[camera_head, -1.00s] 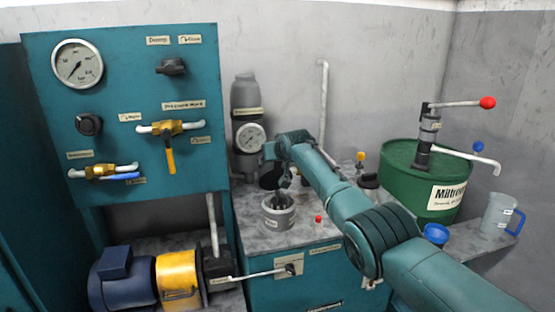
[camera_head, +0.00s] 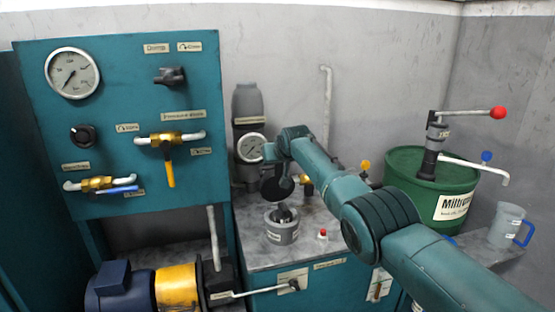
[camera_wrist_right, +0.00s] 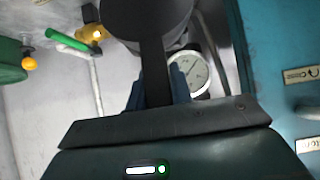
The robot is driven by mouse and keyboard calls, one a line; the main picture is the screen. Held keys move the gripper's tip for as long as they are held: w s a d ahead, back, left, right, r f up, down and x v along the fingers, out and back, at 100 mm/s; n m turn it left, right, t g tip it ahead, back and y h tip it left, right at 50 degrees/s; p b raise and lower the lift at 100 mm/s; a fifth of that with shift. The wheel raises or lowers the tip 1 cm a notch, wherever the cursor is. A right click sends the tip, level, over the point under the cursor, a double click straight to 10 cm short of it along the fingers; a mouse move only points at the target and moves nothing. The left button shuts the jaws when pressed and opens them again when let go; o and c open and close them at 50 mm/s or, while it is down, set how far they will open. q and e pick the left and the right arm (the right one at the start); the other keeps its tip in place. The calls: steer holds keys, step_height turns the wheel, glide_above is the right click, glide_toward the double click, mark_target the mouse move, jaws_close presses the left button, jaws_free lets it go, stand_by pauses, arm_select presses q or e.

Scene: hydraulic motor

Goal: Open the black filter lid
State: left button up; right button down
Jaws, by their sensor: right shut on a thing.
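My right gripper (camera_head: 279,168) is shut on the handle of the black filter lid (camera_head: 277,188). The lid is a dark round disc, held up off the bench and tilted. In the right wrist view the lid (camera_wrist_right: 150,15) fills the top, its dark handle between the blue-grey fingers of my gripper (camera_wrist_right: 157,88). The grey filter housing (camera_head: 282,234) stands on the bench below the lid. Its top is uncovered, with something metallic showing inside. The lid and housing are apart. My left gripper is in neither view.
A pressure gauge (camera_head: 251,148) and grey cylinder (camera_head: 247,104) stand just behind the lid. A small red-capped item (camera_head: 323,235) is right of the housing. The teal valve panel (camera_head: 115,120) is left; a green drum (camera_head: 425,180) and jug (camera_head: 507,225) are right.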

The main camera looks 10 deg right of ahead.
steer(key=shift+s+f, duration=0.15)
steer(key=shift+f, duration=0.4)
steer(key=c, duration=1.5)
jaws_free()
steer(key=shift+o, duration=1.3)
steer(key=shift+r, duration=0.4)
steer(key=shift+r+p, duration=0.15)
steer(key=shift+p, duration=0.2)
steer(key=shift+p+v, duration=0.9)
steer(key=shift+v, duration=0.15)
steer(key=b+v, duration=0.1)
steer(key=v, duration=0.9)
steer(key=shift+s+b, duration=0.3)
steer(key=shift+r, duration=0.1)
steer(key=shift+c, duration=0.5)
